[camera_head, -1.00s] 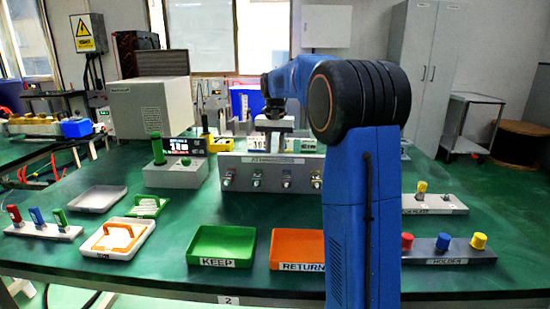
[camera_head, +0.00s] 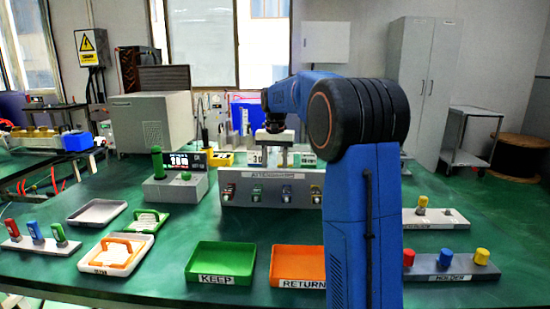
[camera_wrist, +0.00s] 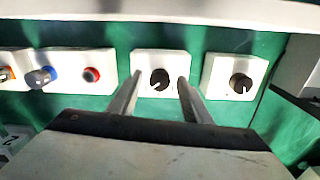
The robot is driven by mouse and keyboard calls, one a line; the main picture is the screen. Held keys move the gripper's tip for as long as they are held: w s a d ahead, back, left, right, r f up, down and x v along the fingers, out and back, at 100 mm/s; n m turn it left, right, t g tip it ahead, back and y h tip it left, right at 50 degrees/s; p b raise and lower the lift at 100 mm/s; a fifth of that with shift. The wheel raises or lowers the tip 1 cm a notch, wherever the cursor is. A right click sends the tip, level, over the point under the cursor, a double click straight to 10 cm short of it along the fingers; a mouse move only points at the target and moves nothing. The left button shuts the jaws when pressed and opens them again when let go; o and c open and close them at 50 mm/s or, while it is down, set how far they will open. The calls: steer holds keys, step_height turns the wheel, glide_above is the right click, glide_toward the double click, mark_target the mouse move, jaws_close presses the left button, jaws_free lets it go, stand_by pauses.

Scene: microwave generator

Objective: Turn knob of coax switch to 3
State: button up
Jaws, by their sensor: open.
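In the wrist view, a round black knob (camera_wrist: 160,78) with a white pointer mark sits on a small white box (camera_wrist: 148,60). My gripper (camera_wrist: 160,85) is open, one finger on each side of this knob. A gap shows between the knob and each finger. A second black knob (camera_wrist: 240,84) with a pointer mark sits on another white box to the right. No position numbers are legible, and I cannot tell which knob is the coax switch. In the head view my gripper (camera_head: 275,140) is small, behind the grey attenuator panel (camera_head: 235,190); its fingertips are unclear.
In the wrist view, a blue knob (camera_wrist: 40,77) and a red button (camera_wrist: 92,75) are to the left. A grey block edge (camera_wrist: 297,70) is at the right. In the head view, a green tray (camera_head: 221,260) and an orange tray (camera_head: 298,262) lie in front.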

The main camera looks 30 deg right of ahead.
step_height(320, 180, up, 17)
stand_by(0.5)
steer(key=shift+s, duration=0.1)
stand_by(0.4)
